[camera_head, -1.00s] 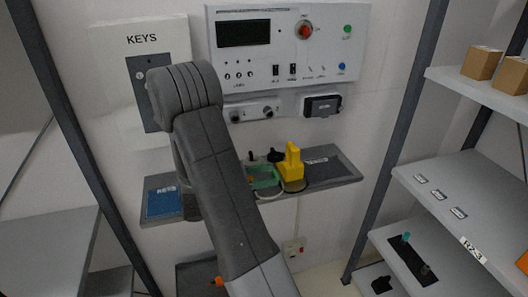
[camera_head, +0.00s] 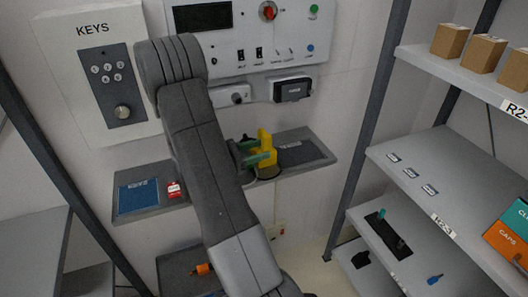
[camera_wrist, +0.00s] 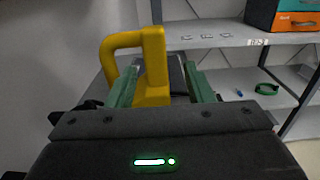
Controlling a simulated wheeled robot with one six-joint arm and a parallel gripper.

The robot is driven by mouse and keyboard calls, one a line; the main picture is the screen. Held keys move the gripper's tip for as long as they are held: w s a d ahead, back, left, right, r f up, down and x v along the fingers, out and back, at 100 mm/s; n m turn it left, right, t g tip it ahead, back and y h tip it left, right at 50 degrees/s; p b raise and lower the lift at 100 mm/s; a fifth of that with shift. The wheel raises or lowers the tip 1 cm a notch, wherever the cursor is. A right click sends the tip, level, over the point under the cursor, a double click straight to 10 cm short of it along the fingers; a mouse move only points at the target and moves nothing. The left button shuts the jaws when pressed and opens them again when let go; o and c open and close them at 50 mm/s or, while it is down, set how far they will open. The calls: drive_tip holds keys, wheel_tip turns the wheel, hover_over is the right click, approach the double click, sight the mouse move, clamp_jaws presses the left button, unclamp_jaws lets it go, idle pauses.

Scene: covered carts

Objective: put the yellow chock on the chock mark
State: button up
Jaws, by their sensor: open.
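The yellow chock (camera_head: 264,141), a block with a loop handle, stands upright on the narrow grey wall shelf (camera_head: 216,183). My gripper (camera_head: 259,153) has green fingers and is at the chock. In the wrist view the chock (camera_wrist: 153,70) rises between my gripper's two spread fingers (camera_wrist: 160,88), with a gap visible on the right side. Whether the left finger touches it I cannot tell. A dark pad (camera_head: 303,153) with a small unreadable label lies on the shelf just right of the chock; it may be the chock mark. The chock's foot is partly hidden.
A blue pad (camera_head: 138,196) and a red padlock-like item (camera_head: 174,189) lie at the shelf's left. A control panel (camera_head: 235,45) and a key box (camera_head: 103,75) are on the wall above. A rack (camera_head: 440,185) with boxes stands at right.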

drive_tip(key=shift+p+x, duration=0.85)
drive_tip(key=shift+x, duration=1.75)
drive_tip(key=shift+w+a, duration=0.1)
drive_tip(key=shift+w, duration=0.1)
clamp_jaws()
